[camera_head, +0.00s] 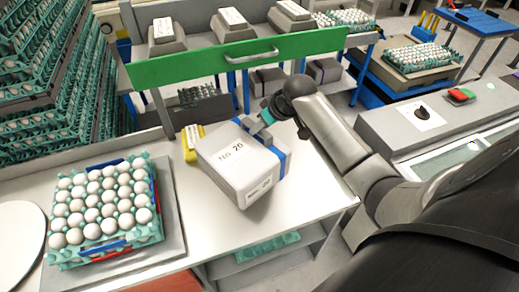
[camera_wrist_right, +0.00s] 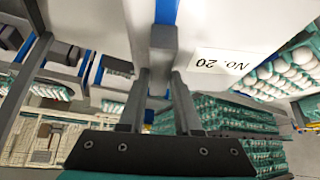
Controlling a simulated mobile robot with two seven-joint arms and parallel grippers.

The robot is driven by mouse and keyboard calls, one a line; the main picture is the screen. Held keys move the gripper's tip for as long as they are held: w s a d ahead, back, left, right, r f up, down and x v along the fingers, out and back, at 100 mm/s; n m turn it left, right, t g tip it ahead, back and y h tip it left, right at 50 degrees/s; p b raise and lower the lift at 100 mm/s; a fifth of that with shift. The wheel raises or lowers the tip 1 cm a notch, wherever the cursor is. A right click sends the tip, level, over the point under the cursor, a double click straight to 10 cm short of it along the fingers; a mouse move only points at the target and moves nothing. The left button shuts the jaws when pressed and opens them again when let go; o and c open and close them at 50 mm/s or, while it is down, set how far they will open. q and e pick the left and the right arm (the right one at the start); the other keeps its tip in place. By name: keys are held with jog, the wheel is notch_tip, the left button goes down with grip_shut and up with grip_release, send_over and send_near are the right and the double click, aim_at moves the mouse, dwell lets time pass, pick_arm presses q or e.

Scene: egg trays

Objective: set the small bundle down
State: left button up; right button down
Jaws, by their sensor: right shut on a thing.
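The small bundle (camera_head: 235,165) is a pale grey-white block labelled "No. 20" with blue bands on its right side. It shows over the white table in the head view, turned at an angle; I cannot tell whether its underside touches the table. My right gripper (camera_head: 268,118) is at its far upper edge. In the right wrist view the bundle (camera_wrist_right: 220,25) fills the top, with its label upside down. There my right gripper (camera_wrist_right: 160,85) is shut on a grey part of it, by a blue band. My left gripper is not in view.
An egg tray (camera_head: 160,205) full of white eggs lies left of the bundle on the white table (camera_head: 205,240). A yellow item (camera_head: 192,143) is just behind the bundle. A rack with a green front bar (camera_head: 215,62) stands behind. Bare table shows in front of the bundle.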

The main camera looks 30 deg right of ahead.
aim_at(270, 142)
notch_tip(270, 142, down, 9)
jog(key=shift+w+f+b, duration=0.1)
jog(key=shift+f+b, duration=0.1)
jog(key=shift+b, duration=0.2)
jog(key=c, duration=0.6)
grip_release()
jog(key=shift+f, duration=0.1)
jog(key=p+v, duration=0.1)
jog(key=v, duration=1.1)
jog(key=shift+p, duration=0.35)
jog(key=shift+a, duration=0.1)
